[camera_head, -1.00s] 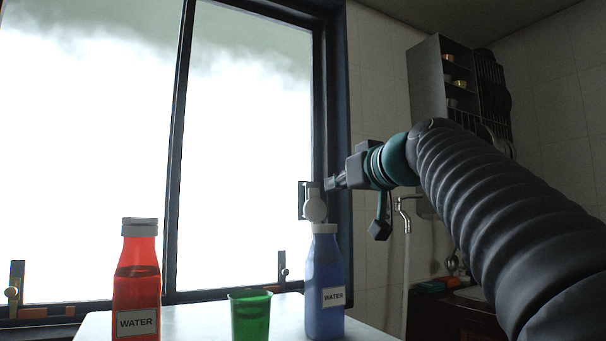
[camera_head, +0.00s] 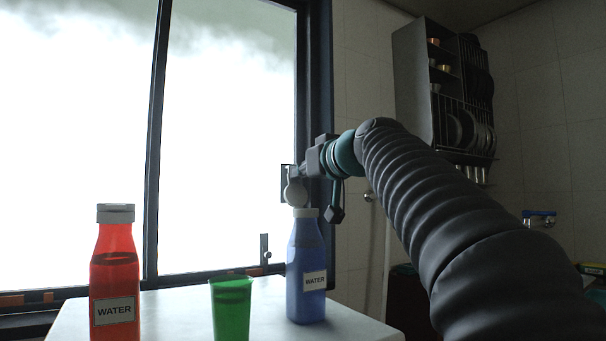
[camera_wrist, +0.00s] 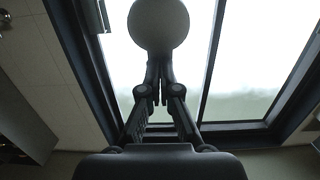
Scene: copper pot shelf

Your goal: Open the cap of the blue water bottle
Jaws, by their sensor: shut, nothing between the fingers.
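The blue water bottle (camera_head: 306,268) stands upright on the table, right of the green cup. Its round white cap lid (camera_head: 296,192) stands up on edge above the white neck ring, tilted up from the mouth. My gripper (camera_head: 308,168) is beside the upper right of the lid, fingers pointing left. Whether they touch cannot be told. In the wrist view my gripper (camera_wrist: 157,75) has its fingers together and empty, with the pale round lid (camera_wrist: 159,22) just beyond the tips, partly overlapped by them. The bottle body is not visible there.
A red water bottle (camera_head: 114,280) with a closed white cap and a green cup (camera_head: 231,305) stand left of the blue bottle on the pale table (camera_head: 170,310). A window (camera_head: 230,130) is behind. A dish rack (camera_head: 465,130) hangs on the right wall.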

